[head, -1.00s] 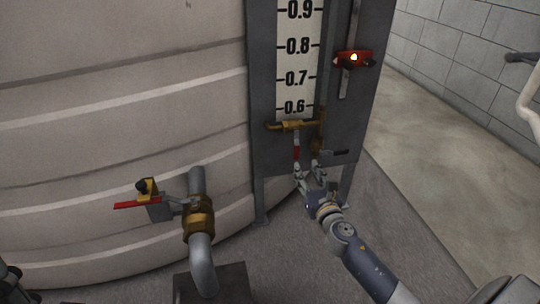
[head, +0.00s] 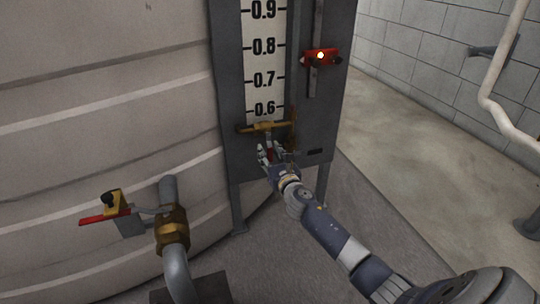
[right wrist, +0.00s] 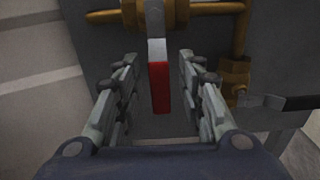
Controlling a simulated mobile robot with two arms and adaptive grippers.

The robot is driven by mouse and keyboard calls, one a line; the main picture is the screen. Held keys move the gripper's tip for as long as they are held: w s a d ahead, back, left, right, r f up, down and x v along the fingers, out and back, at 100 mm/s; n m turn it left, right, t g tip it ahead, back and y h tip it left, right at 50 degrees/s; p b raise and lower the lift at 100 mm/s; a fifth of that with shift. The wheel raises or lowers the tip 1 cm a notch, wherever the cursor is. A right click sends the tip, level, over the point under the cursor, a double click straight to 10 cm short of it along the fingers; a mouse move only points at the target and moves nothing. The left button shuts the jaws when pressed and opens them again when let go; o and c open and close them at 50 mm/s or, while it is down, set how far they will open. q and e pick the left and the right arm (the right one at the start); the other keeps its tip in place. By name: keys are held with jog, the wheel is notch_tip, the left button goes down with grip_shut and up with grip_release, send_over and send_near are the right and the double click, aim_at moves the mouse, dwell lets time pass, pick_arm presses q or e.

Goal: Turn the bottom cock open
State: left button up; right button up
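The bottom cock is a brass fitting (head: 264,127) at the foot of the level gauge, and it also shows at the top of the right wrist view (right wrist: 155,14). Its lever hangs down, grey above with a red end (right wrist: 160,86). My right gripper (head: 268,150) is open just below the brass fitting. In the right wrist view its two fingers (right wrist: 158,75) stand apart on either side of the red lever, with gaps on both sides. In the head view the fingers partly hide the lever. My left gripper is not in view.
A grey gauge panel (head: 226,90) with a numbered scale (head: 264,60) stands against the large tank (head: 100,130). A red device with a light (head: 320,57) is on the panel. A brass valve (head: 172,228) with a red-ended lever is at the lower left. The floor right is clear.

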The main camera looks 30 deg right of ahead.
jog(key=shift+c, duration=0.6)
grip_shut()
